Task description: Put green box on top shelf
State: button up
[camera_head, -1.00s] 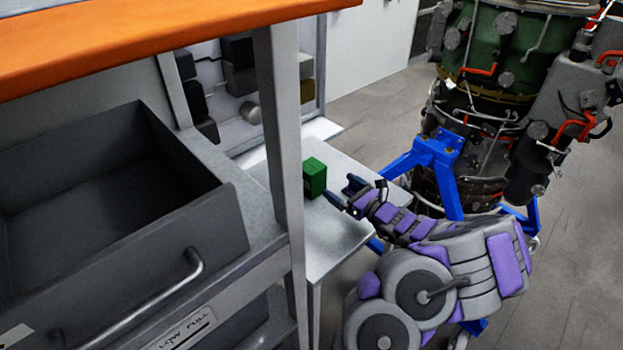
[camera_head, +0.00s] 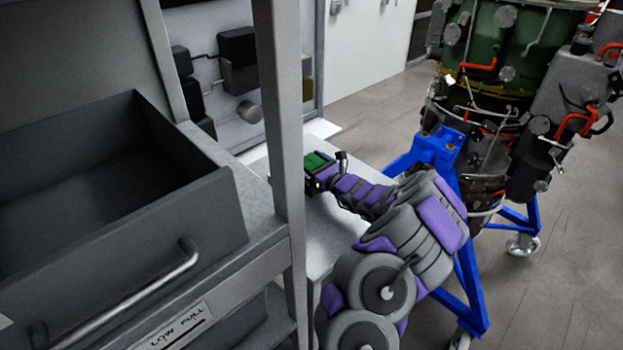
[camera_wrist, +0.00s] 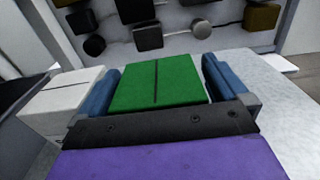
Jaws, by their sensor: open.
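The green box (camera_head: 317,161) sits on the light grey table (camera_head: 322,222) behind the shelf post. In the wrist view the green box (camera_wrist: 157,82) lies between the two blue fingers of my gripper (camera_wrist: 160,88). The fingers are open, one on each side of it. A narrow gap shows on the right side, and the left finger is very close to the box. In the head view my gripper (camera_head: 316,176) is at the box, and its fingers are mostly hidden. A grey shelf unit (camera_head: 278,120) stands at the left; its top is out of view.
A grey drawer (camera_head: 120,230) with a handle juts out at the left. A white block (camera_wrist: 62,100) lies left of the left finger. A turbine on a blue stand (camera_head: 440,150) is at the right. A panel with dark boxes (camera_head: 237,62) is behind the table.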

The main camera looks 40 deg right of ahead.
jog(key=shift+w+a+r, duration=0.1)
jog(key=shift+w, duration=0.35)
jog(key=shift+d, duration=0.25)
jog(key=shift+c, duration=1.4)
jog(key=shift+a, duration=0.15)
jog(key=c, duration=0.9)
